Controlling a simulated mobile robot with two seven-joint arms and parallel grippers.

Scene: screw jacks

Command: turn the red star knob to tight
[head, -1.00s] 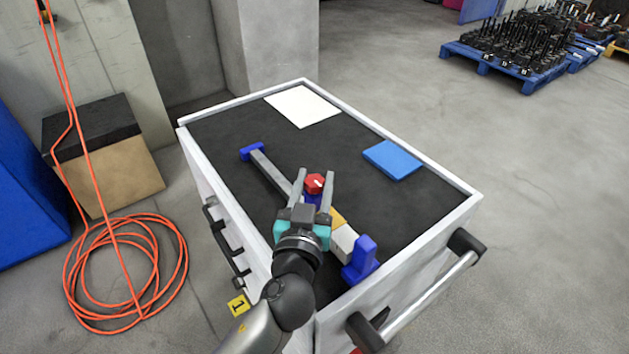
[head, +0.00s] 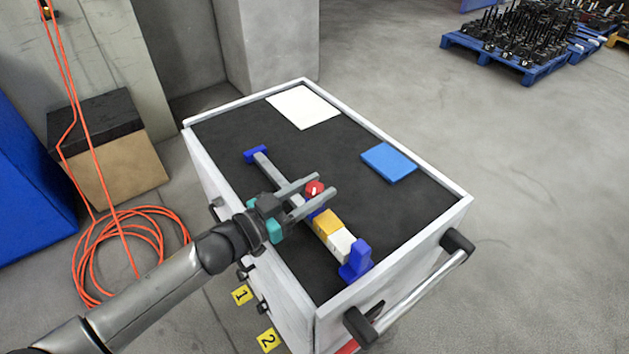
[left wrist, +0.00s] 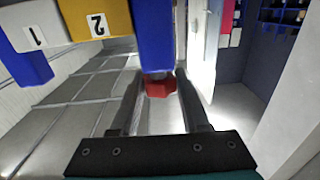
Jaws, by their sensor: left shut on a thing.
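The red star knob (head: 314,188) with a white mark on top sits on a blue block (head: 316,208) of a grey bar clamp (head: 274,176). My left gripper (head: 322,184) comes in from the left and is shut on the knob, one finger on each side. In the left wrist view the knob (left wrist: 159,87) is between the two fingers, beneath the blue block (left wrist: 154,35). A yellow block (head: 328,221) and a white block (head: 341,243) lie in line between the blue block and the blue end stop (head: 356,260). My right gripper is not in view.
The clamp lies on the black top of a white-rimmed cart (head: 418,226). A white sheet (head: 303,107) and a blue pad (head: 389,162) lie farther back. An orange hose (head: 125,250) is coiled on the floor at left.

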